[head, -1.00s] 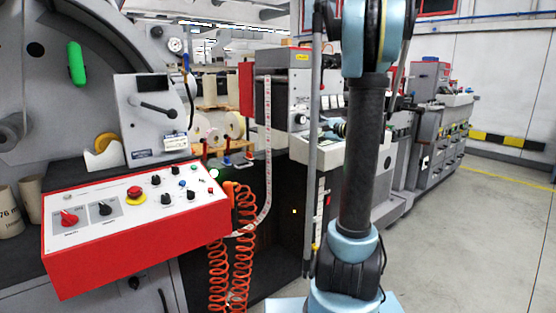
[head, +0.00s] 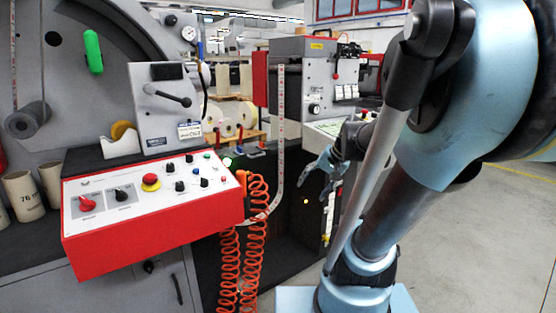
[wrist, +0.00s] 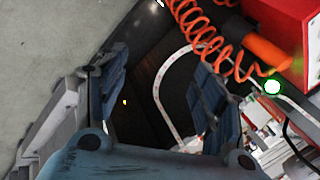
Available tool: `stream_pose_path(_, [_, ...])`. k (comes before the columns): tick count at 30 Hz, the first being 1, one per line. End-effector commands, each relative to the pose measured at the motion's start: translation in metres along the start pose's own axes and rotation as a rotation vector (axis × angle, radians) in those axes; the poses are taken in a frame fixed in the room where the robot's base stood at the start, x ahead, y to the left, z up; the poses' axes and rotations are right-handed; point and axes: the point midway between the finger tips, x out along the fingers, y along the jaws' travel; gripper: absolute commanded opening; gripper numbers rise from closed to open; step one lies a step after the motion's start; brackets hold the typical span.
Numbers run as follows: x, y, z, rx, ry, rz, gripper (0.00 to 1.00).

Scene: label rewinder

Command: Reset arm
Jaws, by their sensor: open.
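My arm (head: 400,215) rises from its blue base at the lower middle and bends across the right side of the head view. My gripper (head: 318,178) shows behind the arm, near the middle of the picture, right of the red control box and in front of the dark opening of the machine. In the wrist view my gripper (wrist: 160,68) has its two fingers spread wide, with nothing between them. The far part of the arm behind the gripper is partly hidden by the nearer links.
A red control box (head: 150,256) with knobs and a red stop button (head: 151,181) stands at left. Orange coiled hoses (head: 256,225) hang beside it, also in the wrist view (wrist: 205,45). A white label strip (head: 280,130) runs down behind. Grey floor at right is clear.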

Motion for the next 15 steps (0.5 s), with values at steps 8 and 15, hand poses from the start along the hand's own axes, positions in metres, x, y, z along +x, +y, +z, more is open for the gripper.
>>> stream_pose_path(8, [0.002,0.069,0.067,-0.232,-0.05,0.239,0.62])
stream_pose_path(15, [0.0,0.116,0.098,-0.376,-0.085,0.394,0.62])
